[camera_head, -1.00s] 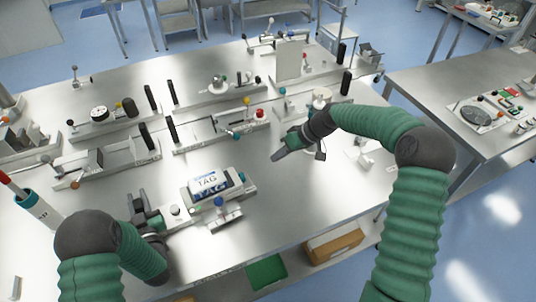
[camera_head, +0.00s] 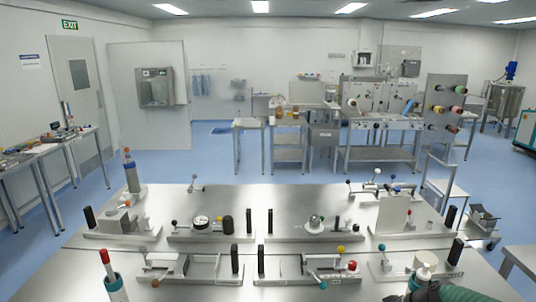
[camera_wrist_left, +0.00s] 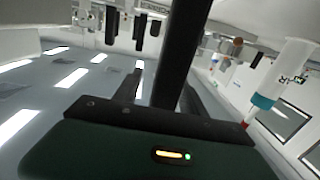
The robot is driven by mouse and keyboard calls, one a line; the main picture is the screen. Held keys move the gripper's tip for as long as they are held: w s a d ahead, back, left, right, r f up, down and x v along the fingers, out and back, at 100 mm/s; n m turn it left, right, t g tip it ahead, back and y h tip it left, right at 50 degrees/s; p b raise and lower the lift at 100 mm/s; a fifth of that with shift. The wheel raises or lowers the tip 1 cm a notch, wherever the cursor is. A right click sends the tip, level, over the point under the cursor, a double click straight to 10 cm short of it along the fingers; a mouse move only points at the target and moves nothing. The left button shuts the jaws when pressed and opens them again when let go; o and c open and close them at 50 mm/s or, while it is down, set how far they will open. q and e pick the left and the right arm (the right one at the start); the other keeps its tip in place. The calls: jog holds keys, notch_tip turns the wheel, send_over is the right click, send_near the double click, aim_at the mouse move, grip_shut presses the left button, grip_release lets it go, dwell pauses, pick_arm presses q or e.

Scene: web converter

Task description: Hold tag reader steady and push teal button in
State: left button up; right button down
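The tag reader is not in the head view now, which looks up across the far part of the bench and the room. I cannot make out the reader or its teal button in the left wrist view either. Part of my right arm (camera_head: 460,292), green with a dark end, shows at the bottom right edge of the head view. Its fingertips cannot be made out.
The steel bench (camera_head: 210,216) carries several fixtures with levers and coloured knobs. A red-tipped tube with a teal band (camera_head: 113,283) stands at the front left; a similar tube (camera_wrist_left: 285,75) shows in the wrist view. Blue floor (camera_head: 225,165) lies beyond.

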pick_arm(q)
jog(key=shift+s+r, duration=0.1)
jog(key=s+d, duration=0.1)
jog(key=s, duration=1)
jog(key=shift+s+d, duration=0.15)
jog(key=shift+s, duration=0.25)
